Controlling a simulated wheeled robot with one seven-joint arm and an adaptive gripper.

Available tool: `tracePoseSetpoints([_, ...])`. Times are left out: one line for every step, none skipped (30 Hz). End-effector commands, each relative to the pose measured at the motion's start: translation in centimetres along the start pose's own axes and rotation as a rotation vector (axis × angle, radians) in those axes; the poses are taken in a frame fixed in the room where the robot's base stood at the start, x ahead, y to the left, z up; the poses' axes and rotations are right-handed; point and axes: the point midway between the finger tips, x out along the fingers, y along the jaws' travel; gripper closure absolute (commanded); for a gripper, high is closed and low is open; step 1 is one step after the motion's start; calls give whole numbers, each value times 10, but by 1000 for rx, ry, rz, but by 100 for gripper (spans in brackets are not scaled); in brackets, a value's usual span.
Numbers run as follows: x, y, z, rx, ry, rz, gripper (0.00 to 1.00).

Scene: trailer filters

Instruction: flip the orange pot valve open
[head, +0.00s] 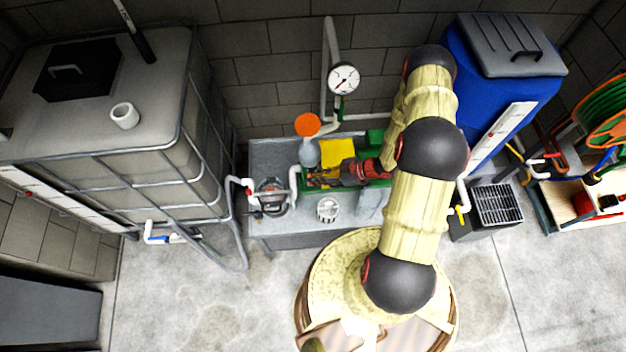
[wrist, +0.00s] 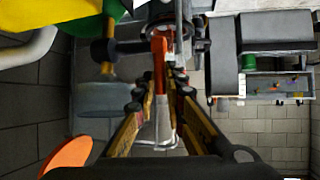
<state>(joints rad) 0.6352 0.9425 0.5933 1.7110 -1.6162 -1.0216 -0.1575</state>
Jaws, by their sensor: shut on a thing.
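The orange valve handle (wrist: 160,58) shows in the wrist view as a narrow upright lever in front of dark pipework. My gripper (wrist: 168,82) has its two yellow-and-black fingers closed in on the lever's lower part, one on each side. The exact contact is small and partly hidden by the fingertips. In the head view my gripper (head: 312,180) is low over the grey bench, beside a dark round pot (head: 271,196) with pipe fittings. The orange handle cannot be made out clearly there.
An orange disc (head: 307,124) stands behind my gripper, with a pressure gauge (head: 343,79) above. A caged white tank (head: 150,140) stands left of the grey bench (head: 270,153). A blue tank (head: 495,85) is at right. The floor in front is mostly clear.

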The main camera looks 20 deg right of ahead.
Motion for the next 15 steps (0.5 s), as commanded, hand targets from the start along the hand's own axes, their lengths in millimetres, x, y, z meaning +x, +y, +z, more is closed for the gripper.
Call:
tracePoseSetpoints([1, 0, 7, 8, 26, -1, 100])
tracePoseSetpoints([0, 0, 8, 10, 41, -2, 100])
tracePoseSetpoints([0, 0, 8, 13, 61, -3, 100])
tracePoseSetpoints([-1, 0, 9, 16, 74, -5, 100])
tracePoseSetpoints([-1, 0, 9, 19, 87, -6, 100])
tracePoseSetpoints([-2, 0, 10, 22, 101, -8, 100])
tracePoseSetpoints([-2, 0, 10, 23, 111, -9, 100])
tracePoseSetpoints([-2, 0, 10, 24, 120, -10, 100])
tracePoseSetpoints([-3, 1, 10, 26, 130, -10, 100])
tracePoseSetpoints([-3, 1, 10, 27, 136, -10, 100])
tracePoseSetpoints([-4, 1, 10, 29, 142, -11, 100])
tracePoseSetpoints([-4, 1, 10, 30, 149, -11, 100])
tracePoseSetpoints([-4, 1, 10, 30, 153, -12, 100])
tracePoseSetpoints([-4, 1, 10, 31, 155, -13, 100])
tracePoseSetpoints([-5, 1, 10, 32, 158, -13, 100])
